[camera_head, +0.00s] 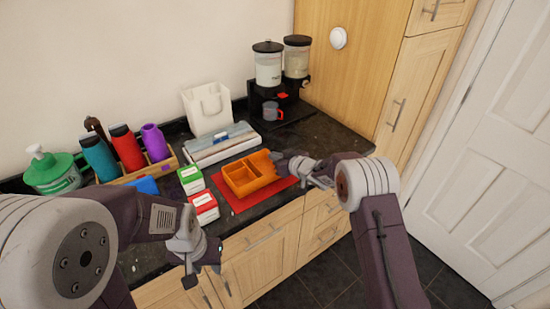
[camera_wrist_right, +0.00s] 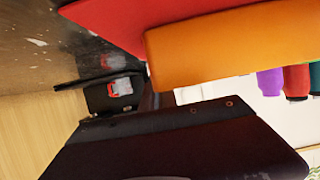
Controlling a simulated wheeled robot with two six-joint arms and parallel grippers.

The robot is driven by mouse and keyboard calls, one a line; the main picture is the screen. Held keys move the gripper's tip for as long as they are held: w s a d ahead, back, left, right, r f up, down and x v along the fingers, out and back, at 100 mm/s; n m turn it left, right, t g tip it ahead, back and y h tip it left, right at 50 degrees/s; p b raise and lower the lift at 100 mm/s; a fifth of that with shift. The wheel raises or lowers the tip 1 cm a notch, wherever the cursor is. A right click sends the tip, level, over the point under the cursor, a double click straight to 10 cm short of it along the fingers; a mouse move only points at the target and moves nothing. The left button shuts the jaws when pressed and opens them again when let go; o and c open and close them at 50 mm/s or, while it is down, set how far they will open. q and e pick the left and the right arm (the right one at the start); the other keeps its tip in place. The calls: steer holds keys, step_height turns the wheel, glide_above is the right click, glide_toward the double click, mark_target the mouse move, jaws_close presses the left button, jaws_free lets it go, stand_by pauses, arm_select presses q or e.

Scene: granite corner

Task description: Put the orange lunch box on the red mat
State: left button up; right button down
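The orange lunch box (camera_head: 240,182), an open tray with compartments, is over the red mat (camera_head: 229,201), whose edges show around it. In the right wrist view, part of the lunch box (camera_wrist_right: 225,48) lies in front of the red mat (camera_wrist_right: 110,22). My right gripper (camera_head: 284,163) is beside the box's right end; I cannot tell whether it touches it. In the wrist view a dark gripper part fills the bottom, apart from the visible box side. My left gripper (camera_head: 204,266) is low, in front of the counter, with nothing visible in it. Neither gripper's finger gap is clear.
Green (camera_head: 191,180) and red (camera_head: 204,207) small boxes stand just left of the mat. Bottles (camera_head: 127,148) are at the left; a dispenser (camera_head: 268,65) and a mug (camera_head: 271,111) stand at the back right.

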steer(key=shift+d+f, duration=0.1)
steer(key=c, duration=1.7)
jaws_free()
steer(key=shift+s+r, duration=0.1)
steer(key=shift+r, duration=0.15)
steer(key=v, duration=1.2)
steer(key=shift+f+b, duration=0.2)
steer(key=shift+b, duration=0.1)
steer(key=shift+d, duration=0.15)
